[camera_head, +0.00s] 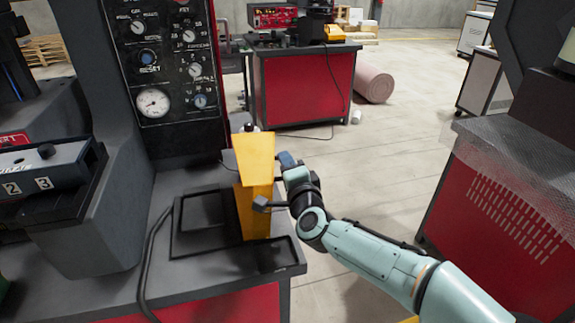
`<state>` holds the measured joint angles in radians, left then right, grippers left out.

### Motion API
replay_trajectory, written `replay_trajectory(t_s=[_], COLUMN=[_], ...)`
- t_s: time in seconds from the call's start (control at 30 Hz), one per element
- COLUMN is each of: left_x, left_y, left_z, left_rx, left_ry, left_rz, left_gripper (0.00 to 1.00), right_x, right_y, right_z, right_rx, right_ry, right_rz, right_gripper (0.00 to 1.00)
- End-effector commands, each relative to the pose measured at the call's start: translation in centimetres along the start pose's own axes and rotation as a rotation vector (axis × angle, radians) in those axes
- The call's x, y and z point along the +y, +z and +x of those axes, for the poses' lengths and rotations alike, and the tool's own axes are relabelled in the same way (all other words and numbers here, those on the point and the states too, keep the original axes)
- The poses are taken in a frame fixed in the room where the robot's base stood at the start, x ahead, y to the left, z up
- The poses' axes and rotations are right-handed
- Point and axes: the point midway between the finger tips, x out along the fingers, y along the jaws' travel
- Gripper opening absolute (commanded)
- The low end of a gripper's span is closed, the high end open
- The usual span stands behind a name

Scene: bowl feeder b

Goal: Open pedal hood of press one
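A yellow hood (254,155) stands up at the right end of the grey machine bench, with a tall yellow body (254,212) below it. I take it for the pedal hood; its upper plate is tilted, and the pedal itself cannot be made out. My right gripper (274,182) is at the right side of the yellow piece. Its dark fingers are spread apart, one in front of the yellow body and one by the hood's right edge. I cannot tell whether they touch it. My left gripper is not in view.
A dark control panel (168,55) with dials rises behind the bench. A black tray frame (190,247) and a black cable (147,262) lie on the bench. A red-sided bench (305,88) stands behind, another machine (505,190) at right. Floor (385,150) between is clear.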

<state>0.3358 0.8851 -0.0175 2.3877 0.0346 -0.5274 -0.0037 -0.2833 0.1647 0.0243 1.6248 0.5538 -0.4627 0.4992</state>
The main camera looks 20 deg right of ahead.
Motion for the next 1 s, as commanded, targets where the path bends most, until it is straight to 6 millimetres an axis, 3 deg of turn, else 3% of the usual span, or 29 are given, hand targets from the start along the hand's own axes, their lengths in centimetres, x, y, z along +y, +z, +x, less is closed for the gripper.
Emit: replay_trajectory(t_s=[0.3, 0.47, 1.0], left_x=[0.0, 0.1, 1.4], left_y=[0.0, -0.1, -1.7], left_z=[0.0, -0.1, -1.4], left_rx=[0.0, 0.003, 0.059], left_ry=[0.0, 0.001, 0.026], left_rz=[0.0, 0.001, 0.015], left_gripper=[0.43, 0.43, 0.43], right_x=[-0.1, -0.2, -0.2], right_y=[0.0, -0.1, 0.0], right_z=[-0.1, -1.2, -11.9], right_rx=[0.0, 0.001, 0.0], right_ry=[-0.001, -0.003, -0.002], right_rz=[0.001, 0.002, 0.001], right_gripper=[0.38, 0.38, 0.38])
